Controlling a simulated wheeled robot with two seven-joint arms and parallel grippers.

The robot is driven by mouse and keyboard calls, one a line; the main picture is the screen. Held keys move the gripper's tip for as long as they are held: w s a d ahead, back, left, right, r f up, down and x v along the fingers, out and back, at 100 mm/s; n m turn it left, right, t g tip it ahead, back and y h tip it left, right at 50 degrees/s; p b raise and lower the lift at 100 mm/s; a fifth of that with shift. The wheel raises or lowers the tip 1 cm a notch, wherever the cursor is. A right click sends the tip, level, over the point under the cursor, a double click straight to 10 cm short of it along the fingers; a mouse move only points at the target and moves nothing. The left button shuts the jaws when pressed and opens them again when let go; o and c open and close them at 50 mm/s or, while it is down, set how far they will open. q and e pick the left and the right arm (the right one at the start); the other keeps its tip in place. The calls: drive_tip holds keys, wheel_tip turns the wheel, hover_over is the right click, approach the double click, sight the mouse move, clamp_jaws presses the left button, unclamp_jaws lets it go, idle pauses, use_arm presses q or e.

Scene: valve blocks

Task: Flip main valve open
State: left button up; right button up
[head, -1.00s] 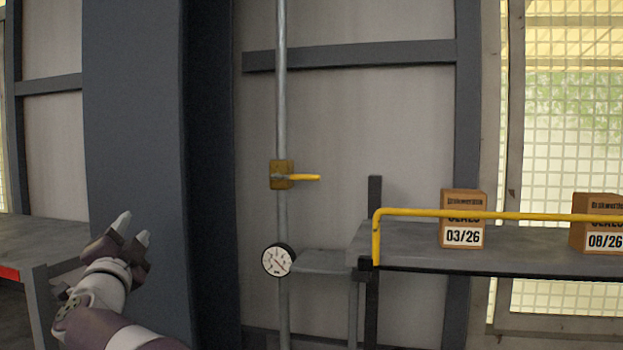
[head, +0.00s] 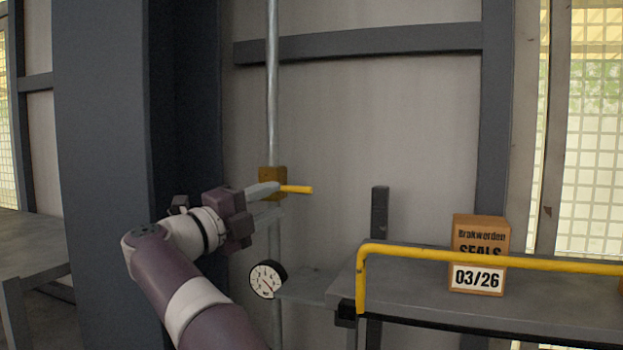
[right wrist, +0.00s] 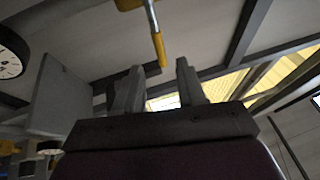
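The main valve has a brass-coloured body (head: 267,176) on the vertical grey pipe (head: 272,90) and a yellow lever (head: 299,189) that points right, about level. In the head view my right gripper (head: 277,199) is at the valve, with its upper finger overlapping the lever's root and the lower finger below it. The right wrist view shows the fingers apart, with the lever (right wrist: 157,45) reaching between their tips. I cannot tell whether a finger touches it. My left gripper is not in view.
A round gauge (head: 267,279) sits on the pipe below the valve. A yellow rail (head: 430,255) runs along the grey shelf (head: 410,284) at right, with a box (head: 480,236) marked 03/26. A dark column (head: 105,150) stands left. The wall right of the lever is clear.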

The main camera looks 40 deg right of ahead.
sight(294, 189)
drive_tip(key=d+p, duration=0.1)
drive_tip(key=d, duration=0.2)
drive_tip(key=d+r+p, duration=0.1)
drive_tip(key=d+p, duration=0.1)
drive_tip(key=d, duration=0.1)
drive_tip(key=d+p, duration=0.1)
drive_tip(key=d, duration=0.2)
drive_tip(key=shift+w+r, duration=0.35)
drive_tip(key=shift+a+r, duration=0.1)
drive_tip(key=shift+a, duration=0.3)
drive_tip(key=shift+c, duration=0.7)
drive_tip(key=c, duration=0.5)
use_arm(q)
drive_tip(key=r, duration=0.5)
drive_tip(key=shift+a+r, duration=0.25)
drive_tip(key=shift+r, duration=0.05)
use_arm(e)
clamp_jaws()
